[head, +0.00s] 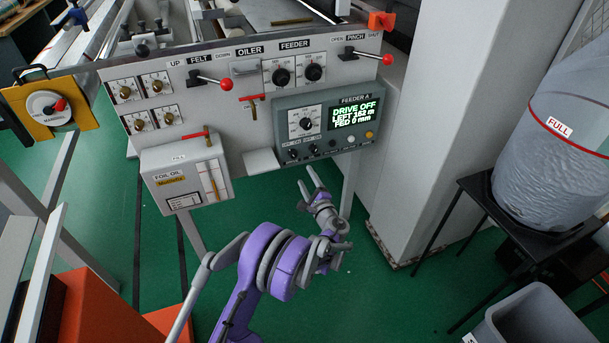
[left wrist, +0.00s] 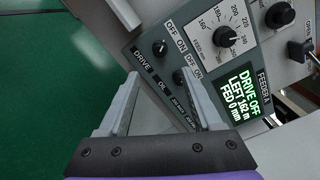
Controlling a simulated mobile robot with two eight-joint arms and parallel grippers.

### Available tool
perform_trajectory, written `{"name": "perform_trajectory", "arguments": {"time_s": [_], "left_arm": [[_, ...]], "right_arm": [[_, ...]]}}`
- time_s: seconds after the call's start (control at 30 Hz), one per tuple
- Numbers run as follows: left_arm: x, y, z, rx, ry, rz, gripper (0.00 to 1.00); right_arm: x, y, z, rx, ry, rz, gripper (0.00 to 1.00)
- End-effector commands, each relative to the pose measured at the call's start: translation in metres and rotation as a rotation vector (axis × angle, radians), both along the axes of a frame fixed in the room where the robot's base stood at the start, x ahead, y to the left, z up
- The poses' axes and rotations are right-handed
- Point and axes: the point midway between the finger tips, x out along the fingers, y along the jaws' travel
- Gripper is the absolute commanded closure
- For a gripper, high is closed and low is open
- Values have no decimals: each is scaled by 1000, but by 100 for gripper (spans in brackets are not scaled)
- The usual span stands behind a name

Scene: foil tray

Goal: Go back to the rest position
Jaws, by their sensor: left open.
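My left gripper (head: 312,180) is open and empty in the head view, just below the grey feeder control box. It also shows in the left wrist view (left wrist: 160,88), its two fingers spread apart with nothing between them. The feeder A box (head: 287,117) has a speed dial, small knobs and a screen (head: 354,114) reading "DRIVE OFF, LEFT 162 m, FED 0 mm". In the left wrist view the same box (left wrist: 205,65) lies behind the fingers; one finger partly covers its lower edge. I cannot tell whether the fingers touch it. My right gripper is not in view.
A foil oil box (head: 186,176) hangs on the panel's left. Red-knobbed levers (head: 226,84) stick out from the panel. A white column (head: 430,150) stands to the right, with a translucent "FULL" bag (head: 550,150) on a black stand. Green floor (head: 385,300) is clear below.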

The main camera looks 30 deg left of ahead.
Motion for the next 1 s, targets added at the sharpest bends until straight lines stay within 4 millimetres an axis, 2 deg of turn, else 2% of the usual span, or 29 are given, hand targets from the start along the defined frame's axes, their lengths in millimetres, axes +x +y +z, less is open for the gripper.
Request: {"name": "perform_trajectory", "arguments": {"time_s": [0.4, 0.57, 0.67, 0.77, 1.0], "left_arm": [[0, 0, 0, -1, 0, 0, 34], [-9, 2, 13, -70, -7, 18, 34], [-27, 2, 30, -188, -21, 48, 34], [-55, -1, 48, -344, -38, 91, 34], [-141, -23, 74, -724, -72, 206, 34]], "right_arm": [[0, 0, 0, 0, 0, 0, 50], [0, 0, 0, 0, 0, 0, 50], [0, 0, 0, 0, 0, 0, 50], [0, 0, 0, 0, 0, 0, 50], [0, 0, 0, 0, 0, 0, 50]]}}
